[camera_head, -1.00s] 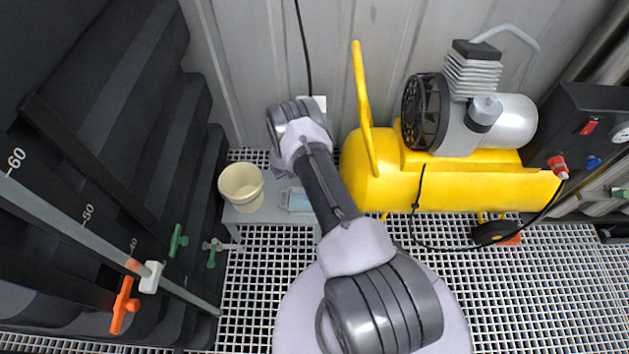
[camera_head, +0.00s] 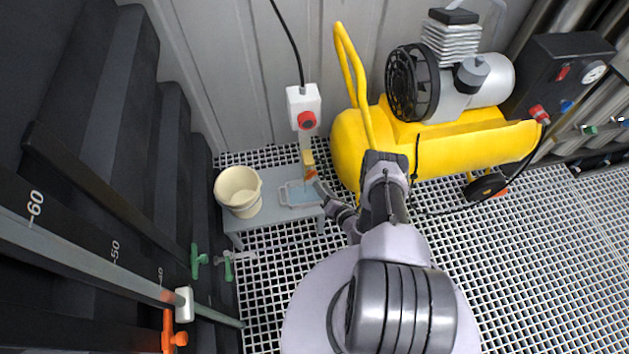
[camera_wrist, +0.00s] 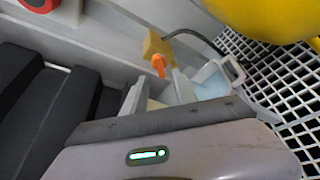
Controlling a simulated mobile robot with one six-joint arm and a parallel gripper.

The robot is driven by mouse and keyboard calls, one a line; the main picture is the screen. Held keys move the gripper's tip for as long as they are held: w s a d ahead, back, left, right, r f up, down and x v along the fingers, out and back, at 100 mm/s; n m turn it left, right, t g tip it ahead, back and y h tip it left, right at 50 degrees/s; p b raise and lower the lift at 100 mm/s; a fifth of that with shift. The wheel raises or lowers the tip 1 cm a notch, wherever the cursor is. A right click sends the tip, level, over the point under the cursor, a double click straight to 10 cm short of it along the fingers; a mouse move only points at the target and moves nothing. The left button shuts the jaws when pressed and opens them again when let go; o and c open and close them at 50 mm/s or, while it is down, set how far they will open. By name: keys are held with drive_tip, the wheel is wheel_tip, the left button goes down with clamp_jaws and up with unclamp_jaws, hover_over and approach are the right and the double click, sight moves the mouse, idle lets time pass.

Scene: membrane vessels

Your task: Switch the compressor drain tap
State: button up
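A small brass tap body (camera_head: 308,158) with an orange handle (camera_head: 311,172) sits low near the wall, below the white switch box and left of the yellow compressor (camera_head: 440,150). In the wrist view, the brass body (camera_wrist: 155,46) and its orange handle (camera_wrist: 158,66) lie just beyond the fingertips, with a dark hose running from the body towards the yellow tank. My gripper (camera_wrist: 160,82) is open and empty, its two pale fingers apart. The handle appears in line with the gap; I see no clear contact. In the head view my gripper (camera_head: 321,187) is small and partly hidden.
A cream bucket (camera_head: 239,190) and a pale blue tray (camera_head: 300,194) are on a low grey bench (camera_head: 275,214). A white box with a red button (camera_head: 304,108) hangs above the tap. Green valves (camera_head: 196,262) are on the left.

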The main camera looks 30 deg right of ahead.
sight(313, 176)
drive_tip(key=shift+b+x, duration=1.25)
drive_tip(key=shift+x, duration=2.35)
drive_tip(key=shift+r, duration=0.1)
clamp_jaws()
